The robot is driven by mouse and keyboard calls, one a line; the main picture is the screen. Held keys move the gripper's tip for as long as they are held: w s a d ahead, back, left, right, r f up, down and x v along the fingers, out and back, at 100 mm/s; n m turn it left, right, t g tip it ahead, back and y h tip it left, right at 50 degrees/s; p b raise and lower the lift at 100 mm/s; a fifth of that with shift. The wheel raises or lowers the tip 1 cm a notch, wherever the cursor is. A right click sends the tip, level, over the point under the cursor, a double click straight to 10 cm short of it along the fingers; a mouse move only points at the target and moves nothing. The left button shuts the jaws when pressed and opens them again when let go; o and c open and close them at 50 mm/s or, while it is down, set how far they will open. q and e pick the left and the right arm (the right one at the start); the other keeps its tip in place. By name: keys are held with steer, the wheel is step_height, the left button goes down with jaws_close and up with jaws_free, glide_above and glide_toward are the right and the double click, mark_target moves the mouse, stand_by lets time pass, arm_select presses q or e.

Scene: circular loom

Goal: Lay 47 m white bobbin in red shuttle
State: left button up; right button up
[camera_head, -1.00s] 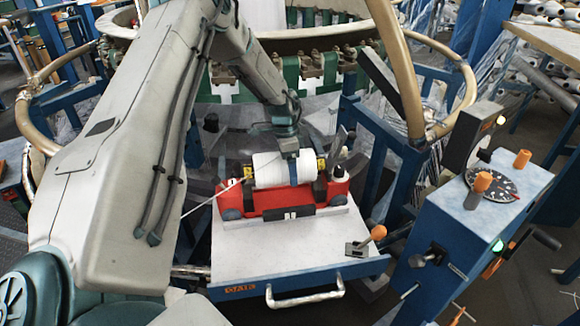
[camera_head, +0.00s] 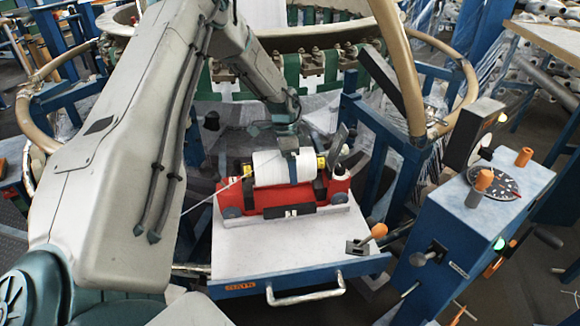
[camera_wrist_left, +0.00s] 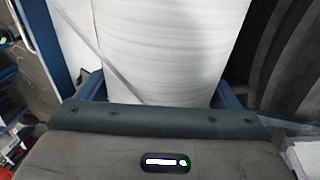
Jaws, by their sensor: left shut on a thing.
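The red shuttle (camera_head: 238,204) stands on the pale top of the blue drawer-like stand in the head view. The white bobbin (camera_head: 268,168) sits level within the shuttle's length, between its yellow-marked ends; whether it is fully seated I cannot tell. My left gripper (camera_head: 291,165) reaches down from above and is shut on the bobbin near its right half. In the left wrist view the white bobbin (camera_wrist_left: 160,45) fills the middle between the blue fingers. My right gripper is not in view.
The stand top (camera_head: 265,250) is clear in front of the shuttle, with an orange-knobbed lever (camera_head: 377,232) at its right. A blue control box (camera_head: 475,220) stands to the right. The loom ring (camera_head: 310,38) rises behind. A thin thread (camera_head: 205,198) runs left from the shuttle.

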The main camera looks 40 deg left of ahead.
arm_select(q)
steer(key=b, duration=0.5)
glide_above(290, 198)
steer(key=shift+a+x, duration=0.15)
steer(key=shift+x, duration=0.7)
steer(key=shift+a+x, duration=0.2)
steer(key=shift+x, duration=0.7)
steer(key=shift+a+x, duration=0.15)
steer(key=shift+x, duration=0.7)
steer(key=shift+w+f+b, duration=0.2)
steer(key=shift+f+b, duration=0.65)
steer(key=shift+f, duration=0.2)
steer(key=o, duration=1.5)
steer(key=shift+f, duration=0.1)
steer(key=v, duration=1.1)
steer(key=shift+s+b, duration=0.1)
steer(key=shift+b, duration=0.3)
steer(key=shift+f, duration=0.1)
